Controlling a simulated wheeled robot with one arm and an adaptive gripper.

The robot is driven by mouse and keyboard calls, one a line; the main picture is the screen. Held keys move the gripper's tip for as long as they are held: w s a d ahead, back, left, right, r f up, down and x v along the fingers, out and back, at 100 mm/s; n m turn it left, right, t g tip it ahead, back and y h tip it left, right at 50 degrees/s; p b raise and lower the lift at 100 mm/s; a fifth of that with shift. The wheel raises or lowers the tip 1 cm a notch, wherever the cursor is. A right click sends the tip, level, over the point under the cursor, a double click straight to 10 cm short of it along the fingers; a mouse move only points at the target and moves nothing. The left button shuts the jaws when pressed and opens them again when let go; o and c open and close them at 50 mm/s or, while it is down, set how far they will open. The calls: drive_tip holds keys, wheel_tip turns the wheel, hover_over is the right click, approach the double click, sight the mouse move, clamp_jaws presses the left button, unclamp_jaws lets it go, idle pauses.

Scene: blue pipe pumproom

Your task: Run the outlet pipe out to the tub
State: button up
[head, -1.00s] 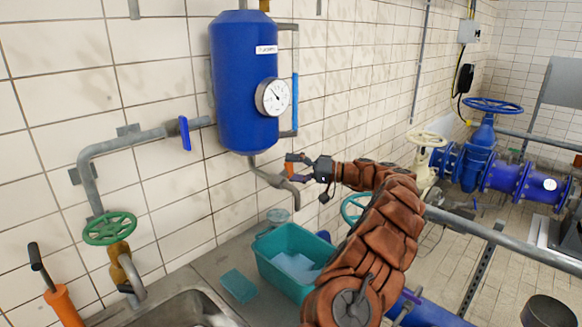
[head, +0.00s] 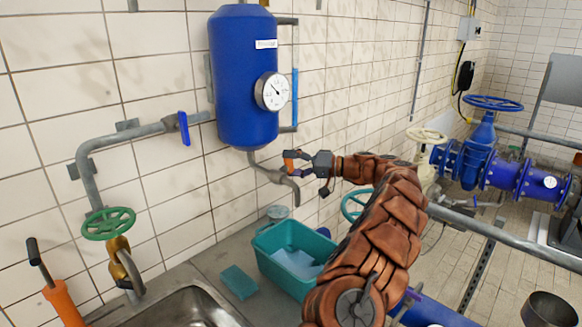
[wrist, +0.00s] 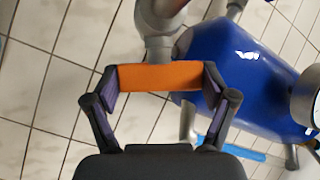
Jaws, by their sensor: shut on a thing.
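The grey outlet pipe (head: 264,172) comes from the bottom of the blue tank (head: 243,75) and bends down at its free end, above the teal tub (head: 270,268). My gripper (head: 297,160) is beside the pipe, below the tank. In the wrist view my gripper (wrist: 160,82) is shut on an orange piece (wrist: 158,76), which looks like a handle. A grey pipe (wrist: 158,30) passes right behind the orange piece; how they join is hidden. The tub stands on the counter with pale blue contents (head: 297,262).
A sink (head: 180,310) and a teal sponge (head: 239,282) lie left of the tub. A gauge (head: 272,91) sits on the tank. A green handwheel (head: 109,223) is at left, and blue valve piping (head: 485,165) at right.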

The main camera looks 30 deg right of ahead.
drive_tip(key=shift+m+h+b, duration=0.4)
drive_tip(key=shift+b, duration=0.15)
drive_tip(key=shift+m+g+h+b, duration=0.3)
drive_tip(key=shift+m+h+b, duration=0.45)
drive_tip(key=shift+h, duration=0.25)
drive_tip(key=o, duration=1)
drive_tip(key=v, duration=1.2)
